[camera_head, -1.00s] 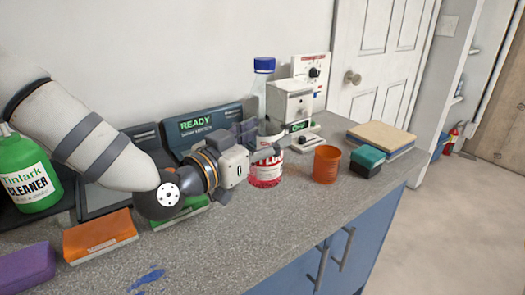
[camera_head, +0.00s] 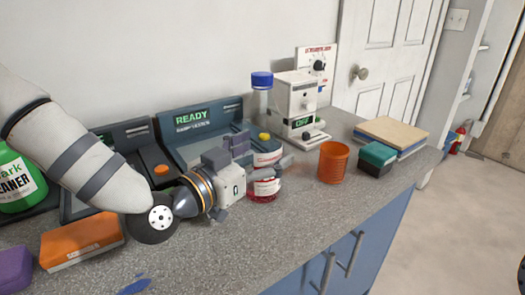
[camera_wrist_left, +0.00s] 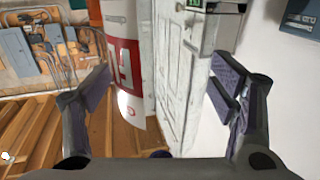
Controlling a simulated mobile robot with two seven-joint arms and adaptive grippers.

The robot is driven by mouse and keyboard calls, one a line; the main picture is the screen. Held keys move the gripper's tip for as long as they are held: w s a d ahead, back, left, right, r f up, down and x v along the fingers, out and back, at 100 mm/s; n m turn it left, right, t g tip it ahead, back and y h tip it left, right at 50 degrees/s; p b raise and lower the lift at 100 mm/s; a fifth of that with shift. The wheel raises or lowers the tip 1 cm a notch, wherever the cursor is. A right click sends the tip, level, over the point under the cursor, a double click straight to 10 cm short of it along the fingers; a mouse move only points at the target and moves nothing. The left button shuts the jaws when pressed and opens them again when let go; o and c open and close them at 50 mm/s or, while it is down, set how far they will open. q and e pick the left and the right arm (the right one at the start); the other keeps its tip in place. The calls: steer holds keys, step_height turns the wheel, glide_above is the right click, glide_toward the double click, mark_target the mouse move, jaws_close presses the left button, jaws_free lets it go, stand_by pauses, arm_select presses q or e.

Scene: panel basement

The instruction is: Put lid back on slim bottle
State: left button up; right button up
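A clear bottle with a blue cap (camera_head: 262,79) stands upright on the counter near the wall. Red liquid (camera_head: 265,190) and a white-and-red label show below it, just past my left gripper (camera_head: 256,157); I cannot tell whether they belong to the same bottle. In the left wrist view a label (camera_wrist_left: 125,55) stands between my spread fingers, nearer the left finger, with a clear gap to the right finger. My left gripper is open. A small yellow round thing (camera_head: 264,136) shows behind the fingers; I cannot tell what it is. No loose lid can be made out. My right gripper is out of view.
An orange cup (camera_head: 333,161), a green-topped block (camera_head: 377,158) and a stacked board (camera_head: 390,136) stand to the right. A white device (camera_head: 297,100) is behind. A READY panel (camera_head: 195,120), an orange block (camera_head: 80,240) and a green cleaner bottle (camera_head: 18,180) are left. The front counter is mostly clear.

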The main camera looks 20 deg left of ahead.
mark_target(249, 154)
arm_select(q)
steer(key=shift+r, duration=0.1)
steer(key=v, duration=0.3)
steer(key=p+v, duration=0.1)
steer(key=v, duration=0.2)
steer(key=p+v, duration=0.1)
steer(key=v, duration=0.2)
steer(key=shift+r, duration=0.4)
steer(key=s, duration=0.1)
steer(key=s+a+f+p, duration=0.1)
steer(key=shift+s+a, duration=0.1)
steer(key=shift+s, duration=0.25)
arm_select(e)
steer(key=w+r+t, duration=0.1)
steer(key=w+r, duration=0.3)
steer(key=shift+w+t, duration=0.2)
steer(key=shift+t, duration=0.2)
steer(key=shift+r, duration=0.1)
